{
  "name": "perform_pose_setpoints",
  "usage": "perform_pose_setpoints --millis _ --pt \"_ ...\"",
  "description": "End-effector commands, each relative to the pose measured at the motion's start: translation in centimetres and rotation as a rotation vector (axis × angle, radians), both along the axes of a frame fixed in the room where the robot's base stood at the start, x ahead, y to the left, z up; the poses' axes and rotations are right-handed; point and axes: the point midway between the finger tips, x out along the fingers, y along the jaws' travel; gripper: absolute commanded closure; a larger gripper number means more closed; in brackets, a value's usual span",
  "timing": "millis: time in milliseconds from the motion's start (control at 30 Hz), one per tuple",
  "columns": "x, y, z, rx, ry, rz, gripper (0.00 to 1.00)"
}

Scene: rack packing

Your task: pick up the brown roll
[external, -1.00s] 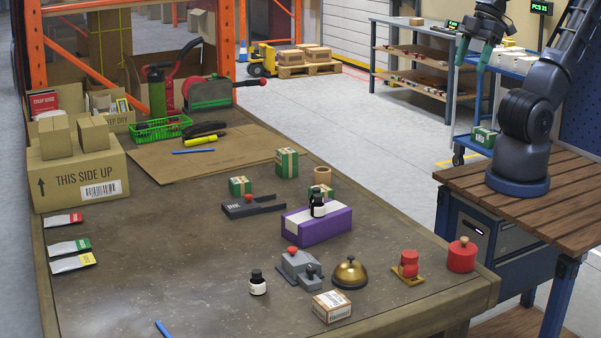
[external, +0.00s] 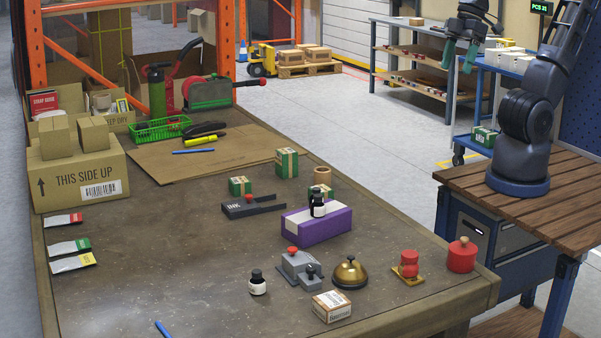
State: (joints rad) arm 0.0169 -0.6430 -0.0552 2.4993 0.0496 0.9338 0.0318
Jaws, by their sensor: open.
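The brown roll (external: 322,175) stands on the table near its far right edge, just right of a green-and-white box. It is a small tan cylinder and nothing covers it. My gripper (external: 460,58) is up at the top right, well above and to the right of the table. Its two green fingers point down, spread apart, with nothing between them. It is far from the roll.
Green boxes (external: 287,162) (external: 240,186) stand close to the roll. A brass bell (external: 350,273) and red items are nearer.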

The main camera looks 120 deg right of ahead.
Motion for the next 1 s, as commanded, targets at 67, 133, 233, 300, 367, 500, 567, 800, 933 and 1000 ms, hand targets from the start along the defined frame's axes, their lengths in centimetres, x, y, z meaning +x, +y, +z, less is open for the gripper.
perform_pose_setpoints --millis 67,133,233,300,367,500,567,800,933,1000 --pt "1.7 -0.9 -0.5 0.039 0.028 -0.052 0.28" --pt "3.0 -1.7 -1.0 0.073 0.048 -0.099 0.28" --pt "4.9 -3.0 -1.7 0.117 0.074 -0.168 0.28" --pt "6.2 -3.9 -2.3 0.145 0.094 -0.217 0.28" --pt "7.3 -4.8 -2.9 0.168 0.108 -0.262 0.28" --pt "9.7 -7.0 -4.5 0.215 0.143 -0.367 0.28" --pt "10.7 -8.1 -5.3 0.234 0.159 -0.413 0.28" --pt "14.1 -12.6 -8.8 0.289 0.212 -0.603 0.28" --pt "15.6 -15.4 -11.0 0.309 0.237 -0.711 0.28" --pt "16.3 -16.9 -12.3 0.316 0.252 -0.770 0.28"
